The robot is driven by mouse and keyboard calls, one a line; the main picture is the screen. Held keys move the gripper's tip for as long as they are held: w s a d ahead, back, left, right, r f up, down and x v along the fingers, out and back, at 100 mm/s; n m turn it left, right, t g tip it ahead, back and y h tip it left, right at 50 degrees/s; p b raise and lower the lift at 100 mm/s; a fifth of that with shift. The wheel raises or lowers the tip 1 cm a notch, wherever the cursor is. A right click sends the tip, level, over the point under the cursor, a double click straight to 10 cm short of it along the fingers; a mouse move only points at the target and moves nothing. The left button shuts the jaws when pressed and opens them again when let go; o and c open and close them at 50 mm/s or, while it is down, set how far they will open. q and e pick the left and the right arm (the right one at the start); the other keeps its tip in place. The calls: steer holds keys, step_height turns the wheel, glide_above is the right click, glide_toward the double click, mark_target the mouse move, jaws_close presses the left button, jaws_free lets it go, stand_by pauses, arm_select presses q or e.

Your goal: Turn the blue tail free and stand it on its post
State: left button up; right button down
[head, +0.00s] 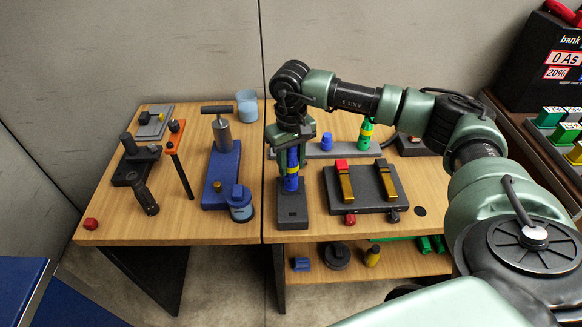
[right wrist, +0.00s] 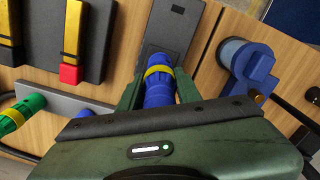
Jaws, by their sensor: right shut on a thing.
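The blue tail (head: 291,181) is a blue cylinder with a yellow ring; it also shows in the right wrist view (right wrist: 158,94). It stands upright at the dark grey block (head: 291,213) near the front of the right table. Its lower end meets the block; whether it is locked there I cannot tell. My right gripper (head: 291,152) comes down from above and is shut on the blue tail, one finger on each side. A grey rail (head: 313,153) behind carries a short blue piece (head: 327,141) and a green tail (head: 366,134) with a yellow ring. My left gripper is not in view.
A dark tray (head: 363,195) with two brass-coloured bars lies just right of the block. A blue fixture (head: 218,180) with a pump handle stands left, across the table gap. My right arm spans above the rail. Several loose parts lie on the lower shelf.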

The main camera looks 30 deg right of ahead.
steer(key=shift+f+n+b, duration=0.25)
steer(key=shift+n+b, duration=0.55)
steer(key=shift+n, duration=0.3)
steer(key=shift+n+b, duration=0.3)
steer(key=shift+n, duration=0.4)
steer(key=shift+r+n, duration=0.2)
steer(key=shift+n, duration=0.4)
steer(key=c, duration=0.9)
jaws_free()
